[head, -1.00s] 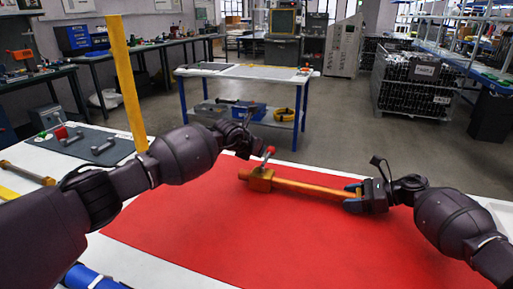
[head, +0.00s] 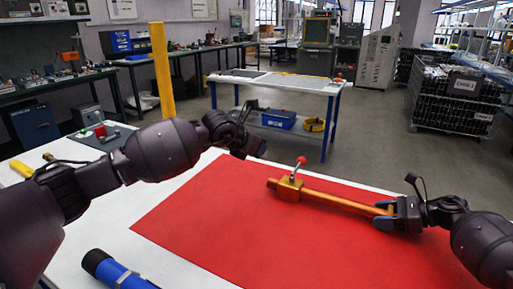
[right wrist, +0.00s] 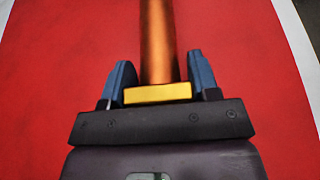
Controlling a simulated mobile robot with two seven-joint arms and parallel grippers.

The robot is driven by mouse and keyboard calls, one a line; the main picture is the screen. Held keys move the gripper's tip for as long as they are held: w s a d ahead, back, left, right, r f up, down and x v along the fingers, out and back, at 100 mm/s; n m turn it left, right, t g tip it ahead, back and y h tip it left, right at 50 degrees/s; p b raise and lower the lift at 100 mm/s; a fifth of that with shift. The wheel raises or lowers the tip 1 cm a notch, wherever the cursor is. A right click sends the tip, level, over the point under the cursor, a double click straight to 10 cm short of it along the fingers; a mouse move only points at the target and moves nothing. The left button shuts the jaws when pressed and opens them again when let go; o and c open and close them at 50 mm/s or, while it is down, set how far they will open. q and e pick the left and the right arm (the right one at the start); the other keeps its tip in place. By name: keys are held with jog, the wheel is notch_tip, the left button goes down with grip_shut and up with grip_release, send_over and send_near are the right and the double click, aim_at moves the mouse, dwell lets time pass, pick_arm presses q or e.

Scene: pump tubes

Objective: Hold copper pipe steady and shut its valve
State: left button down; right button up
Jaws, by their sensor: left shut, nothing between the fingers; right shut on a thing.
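The copper pipe (head: 345,200) lies across the red mat (head: 220,225). Its brass valve body (head: 287,189) is at the left end, with a lever that stands up to a red tip (head: 301,160). My right gripper (head: 384,215) is shut on the pipe's right end. In the right wrist view, the pipe (right wrist: 158,45) ends in a yellow collar (right wrist: 158,93) between the blue fingers. My left gripper (head: 255,150) is shut and empty, up and left of the red tip, apart from it in the picture. Its fingertips are hard to make out.
A blue cylinder with a black end (head: 112,270) lies at the front left. A tall yellow bar (head: 162,70) stands at the table's far left. The mat around the pipe is clear.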

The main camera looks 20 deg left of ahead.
dwell(0.4)
jog(key=o, duration=1.4)
jog(key=shift+o, duration=0.2)
